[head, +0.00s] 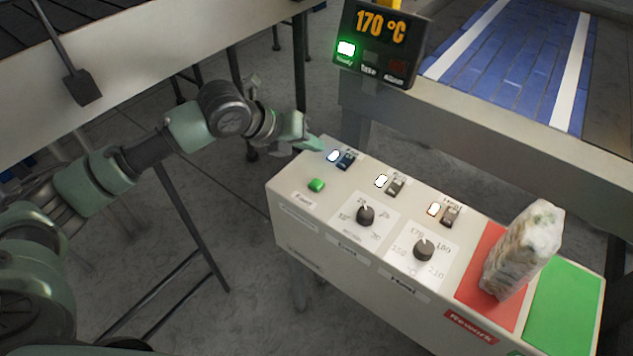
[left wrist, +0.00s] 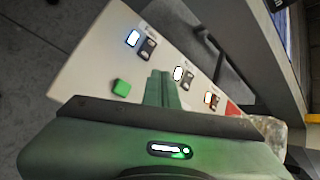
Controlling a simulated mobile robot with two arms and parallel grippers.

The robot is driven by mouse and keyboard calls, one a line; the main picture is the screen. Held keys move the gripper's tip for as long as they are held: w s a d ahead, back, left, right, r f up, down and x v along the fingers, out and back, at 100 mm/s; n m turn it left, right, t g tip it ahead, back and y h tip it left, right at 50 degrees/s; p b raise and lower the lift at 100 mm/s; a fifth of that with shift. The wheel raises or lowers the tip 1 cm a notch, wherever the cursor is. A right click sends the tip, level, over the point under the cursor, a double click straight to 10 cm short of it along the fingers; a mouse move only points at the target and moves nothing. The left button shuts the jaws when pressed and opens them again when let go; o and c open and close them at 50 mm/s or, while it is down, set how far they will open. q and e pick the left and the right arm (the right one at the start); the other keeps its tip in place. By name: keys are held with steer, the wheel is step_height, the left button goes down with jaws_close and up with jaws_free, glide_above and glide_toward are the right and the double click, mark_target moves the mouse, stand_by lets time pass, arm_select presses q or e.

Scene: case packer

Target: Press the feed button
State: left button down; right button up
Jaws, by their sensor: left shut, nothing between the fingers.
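The green feed button (head: 316,185) sits at the left end of the white control box (head: 300,260), below a row of rocker switches. It also shows in the left wrist view (left wrist: 121,87), left of the fingers. My left gripper (head: 318,143) is shut and empty. In the head view its tip is at the box's far left edge, beside the first switch (head: 345,160) and up from the button. In the left wrist view the closed fingers (left wrist: 163,88) appear right of the button, apart from it. My right gripper is not in view.
Two dials (head: 366,215) (head: 424,250) sit right of the button. A wrapped product (head: 522,250) stands on the red pad (head: 483,290), beside a green pad (head: 563,310). A display (head: 380,42) reads 170 °C with a lit green lamp. A blue conveyor (head: 500,65) lies behind.

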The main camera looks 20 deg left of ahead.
arm_select(q)
steer(key=shift+f, duration=0.1)
steer(key=b, duration=0.7)
glide_above(313, 185)
step_height(313, 185, down, 6)
steer(key=shift+f, duration=0.1)
steer(key=shift+f+b, duration=0.45)
steer(key=shift+f, duration=0.75)
stand_by(0.6)
steer(key=shift+f, duration=0.45)
